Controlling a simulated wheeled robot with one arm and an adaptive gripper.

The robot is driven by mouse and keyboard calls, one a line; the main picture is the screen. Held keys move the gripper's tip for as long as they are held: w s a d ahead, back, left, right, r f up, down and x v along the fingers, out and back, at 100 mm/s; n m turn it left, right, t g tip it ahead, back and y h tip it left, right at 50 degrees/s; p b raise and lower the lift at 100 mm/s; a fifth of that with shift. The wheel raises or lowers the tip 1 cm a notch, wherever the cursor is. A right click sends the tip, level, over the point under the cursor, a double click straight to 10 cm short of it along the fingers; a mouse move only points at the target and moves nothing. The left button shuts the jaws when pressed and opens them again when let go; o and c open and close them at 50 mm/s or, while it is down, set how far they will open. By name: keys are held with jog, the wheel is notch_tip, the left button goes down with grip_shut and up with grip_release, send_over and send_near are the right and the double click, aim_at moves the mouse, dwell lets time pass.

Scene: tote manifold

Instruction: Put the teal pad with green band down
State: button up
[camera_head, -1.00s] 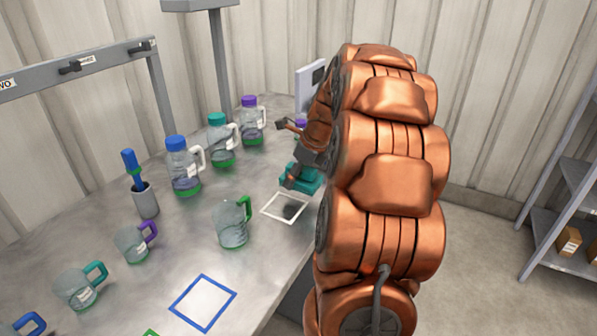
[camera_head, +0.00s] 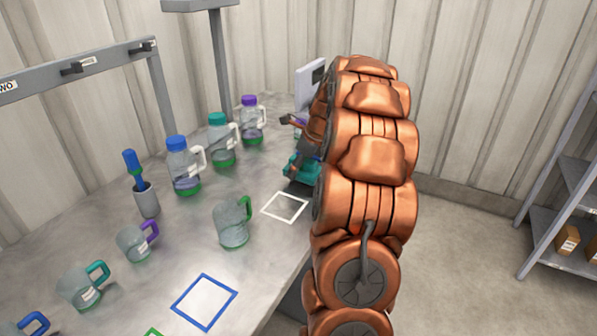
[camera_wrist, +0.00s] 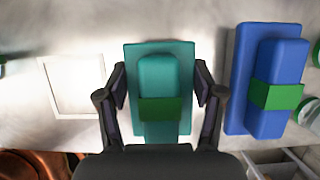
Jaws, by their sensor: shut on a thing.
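The teal pad with the green band (camera_wrist: 158,78) is between the two fingers of my gripper (camera_wrist: 162,88) in the wrist view. The pad has a wide flat base and a raised narrower top part, with the green band across it. My gripper is shut on that raised part. In the head view the teal pad (camera_head: 302,170) shows at the right edge of the table, partly hidden by my arm. I cannot tell whether its base touches the table. A white square outline (camera_head: 285,207) on the table lies to its front left and is empty.
A blue pad with a green band (camera_wrist: 266,80) lies close to the right in the wrist view. Several bottles and jugs, such as a blue-lidded bottle (camera_head: 183,166) and a green-handled jug (camera_head: 233,222), stand to the left. A blue square outline (camera_head: 204,302) is bare.

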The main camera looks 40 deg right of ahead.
jog(key=shift+f, duration=1)
jog(key=o, duration=1.1)
jog(key=shift+f, duration=0.1)
